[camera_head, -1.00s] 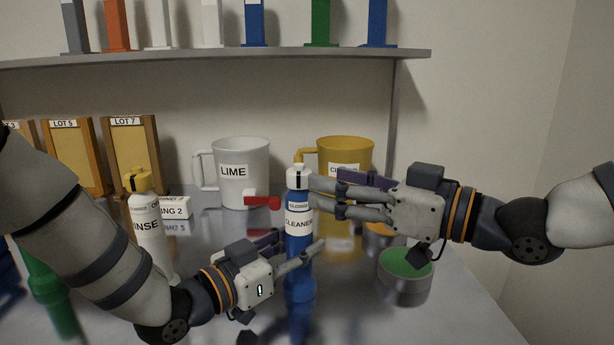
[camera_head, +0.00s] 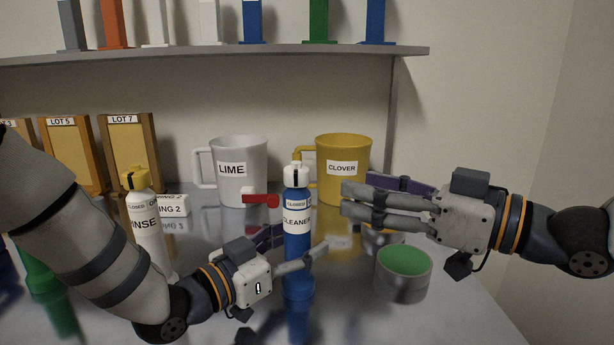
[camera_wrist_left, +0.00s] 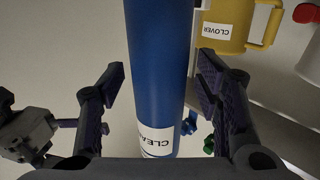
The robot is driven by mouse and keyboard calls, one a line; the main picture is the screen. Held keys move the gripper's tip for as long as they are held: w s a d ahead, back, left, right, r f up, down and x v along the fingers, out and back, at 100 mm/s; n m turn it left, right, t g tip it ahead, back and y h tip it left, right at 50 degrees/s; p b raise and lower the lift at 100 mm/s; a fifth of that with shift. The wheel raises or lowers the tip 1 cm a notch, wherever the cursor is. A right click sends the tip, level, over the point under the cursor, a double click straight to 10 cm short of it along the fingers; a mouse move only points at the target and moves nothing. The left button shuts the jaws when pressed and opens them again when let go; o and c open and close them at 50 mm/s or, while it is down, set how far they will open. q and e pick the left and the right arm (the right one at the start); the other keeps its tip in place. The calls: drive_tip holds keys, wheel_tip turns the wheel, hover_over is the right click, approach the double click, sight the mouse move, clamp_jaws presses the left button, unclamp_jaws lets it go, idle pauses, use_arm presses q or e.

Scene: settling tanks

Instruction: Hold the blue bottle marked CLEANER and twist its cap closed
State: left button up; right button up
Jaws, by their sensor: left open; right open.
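The blue bottle marked CLEANER (camera_head: 297,248) stands upright on the shiny table. Its white cap (camera_head: 296,178) with a dark mark sits on top, above a small collar label reading CLOSED. My left gripper (camera_head: 297,246) is open low at the bottle, one finger to each side. In the left wrist view the bottle (camera_wrist_left: 158,70) stands between the open fingers (camera_wrist_left: 162,88), with gaps on both sides. My right gripper (camera_head: 360,196) is open and empty, to the right of the cap and clear of it.
A RINSE bottle (camera_head: 147,225) with a yellow cap stands left, behind my left arm. A white LIME mug (camera_head: 245,185) and yellow CLOVER mug (camera_head: 343,185) stand behind. A red-handled item (camera_head: 262,199) is close left of the bottle. A green-topped round tin (camera_head: 403,285) stands right.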

use_arm(q)
drive_tip(key=v, duration=1.2)
drive_tip(key=shift+s, duration=0.1)
